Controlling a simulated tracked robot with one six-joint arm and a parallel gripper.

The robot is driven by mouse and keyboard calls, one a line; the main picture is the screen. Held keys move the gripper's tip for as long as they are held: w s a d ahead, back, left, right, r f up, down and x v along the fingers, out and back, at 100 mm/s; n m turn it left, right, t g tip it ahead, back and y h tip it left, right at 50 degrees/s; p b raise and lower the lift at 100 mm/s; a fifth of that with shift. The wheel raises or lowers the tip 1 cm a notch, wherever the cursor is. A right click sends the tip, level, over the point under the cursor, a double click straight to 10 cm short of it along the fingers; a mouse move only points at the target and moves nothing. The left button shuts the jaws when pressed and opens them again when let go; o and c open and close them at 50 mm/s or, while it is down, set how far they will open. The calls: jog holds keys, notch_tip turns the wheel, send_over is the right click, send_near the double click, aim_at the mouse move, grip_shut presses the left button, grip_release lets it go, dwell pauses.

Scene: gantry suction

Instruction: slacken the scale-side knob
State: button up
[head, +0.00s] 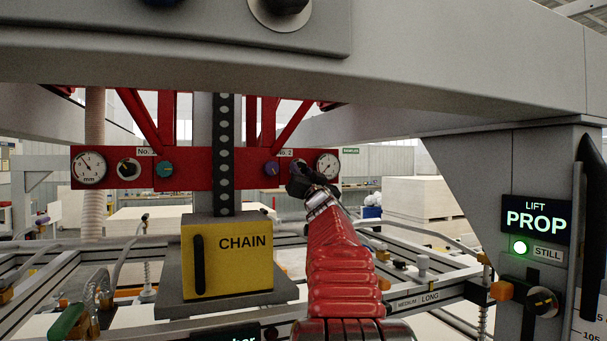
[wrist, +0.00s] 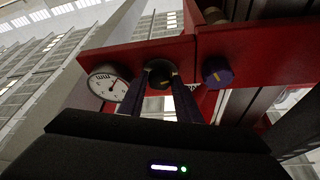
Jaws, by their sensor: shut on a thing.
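A red bar (head: 195,183) carries a No. 1 group at left and a No. 2 group at right. In the No. 2 group, a round white dial (head: 328,165) sits at the right end and a purple knob (head: 271,168) sits inward of it. A black knob (wrist: 159,79) with a yellow mark is between them, next to the dial. My gripper (head: 299,179) hides this knob in the head view. In the wrist view its two fingers are shut on the black knob. The dial (wrist: 107,83) appears left and the purple knob (wrist: 217,72) right.
The No. 1 group has a dial (head: 89,167), a black knob (head: 129,169) and a teal knob (head: 164,169). A yellow CHAIN box (head: 228,258) stands below. A LIFT PROP sign (head: 535,219) with a lit STILL lamp is at right. A grey beam (head: 420,85) crosses above.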

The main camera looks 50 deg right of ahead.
jog(key=o, duration=1.1)
jog(key=shift+c, duration=0.2)
jog(key=shift+s, duration=0.15)
jog(key=v, duration=1.3)
jog(key=shift+s+f, duration=0.2)
jog(key=shift+f, duration=0.1)
jog(key=shift+a, duration=0.15)
jog(key=shift+s, duration=0.1)
